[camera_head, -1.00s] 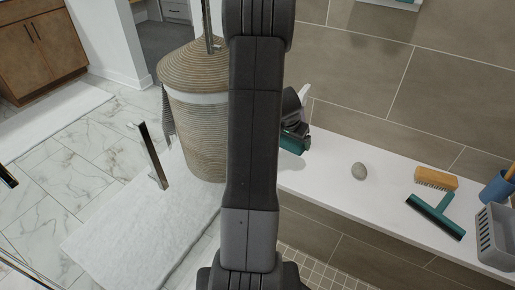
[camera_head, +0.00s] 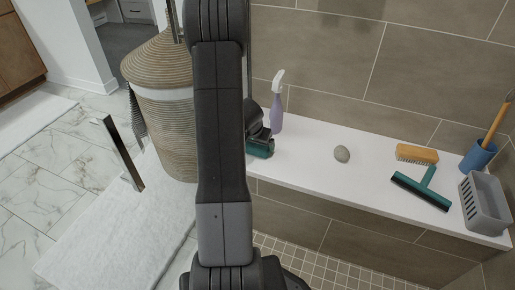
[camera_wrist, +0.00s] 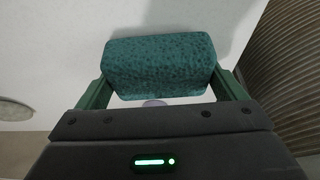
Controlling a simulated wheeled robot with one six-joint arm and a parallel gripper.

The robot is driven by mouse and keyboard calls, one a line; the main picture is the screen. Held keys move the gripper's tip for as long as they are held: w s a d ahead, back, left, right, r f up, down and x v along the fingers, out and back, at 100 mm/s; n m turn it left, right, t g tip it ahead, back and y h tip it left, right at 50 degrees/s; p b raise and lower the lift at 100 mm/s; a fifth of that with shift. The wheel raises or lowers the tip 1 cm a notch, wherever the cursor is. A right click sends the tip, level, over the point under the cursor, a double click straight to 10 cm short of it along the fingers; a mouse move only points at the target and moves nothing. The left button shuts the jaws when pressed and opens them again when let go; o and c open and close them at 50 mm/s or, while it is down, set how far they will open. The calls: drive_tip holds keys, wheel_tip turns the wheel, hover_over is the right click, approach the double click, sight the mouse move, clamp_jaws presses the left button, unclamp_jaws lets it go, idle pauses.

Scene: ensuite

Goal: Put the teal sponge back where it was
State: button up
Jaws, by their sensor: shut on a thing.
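The teal sponge (camera_wrist: 158,62) is a speckled block held between the two green fingers of my gripper (camera_wrist: 160,88) in the wrist view. In the head view the sponge (camera_head: 259,147) shows low at the right side of my arm, over the left end of the white bench (camera_head: 310,172). My gripper (camera_head: 258,135) is partly hidden behind my arm there. The pale bench top fills much of the wrist view behind the sponge. I cannot tell whether the sponge touches the bench.
A purple spray bottle (camera_head: 277,110) stands just behind my gripper. A grey stone (camera_head: 342,153), wooden brush (camera_head: 417,153), teal squeegee (camera_head: 421,189), blue cup (camera_head: 478,156) and grey basket (camera_head: 484,205) are farther right. A wicker hamper (camera_head: 165,110) stands left. Bench space around the stone is clear.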

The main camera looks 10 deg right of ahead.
drive_tip(key=shift+f, duration=0.15)
drive_tip(key=shift+f, duration=0.15)
drive_tip(key=o, duration=0.7)
drive_tip(key=p+v, duration=0.4)
drive_tip(key=v, duration=0.8)
drive_tip(key=shift+r, duration=0.25)
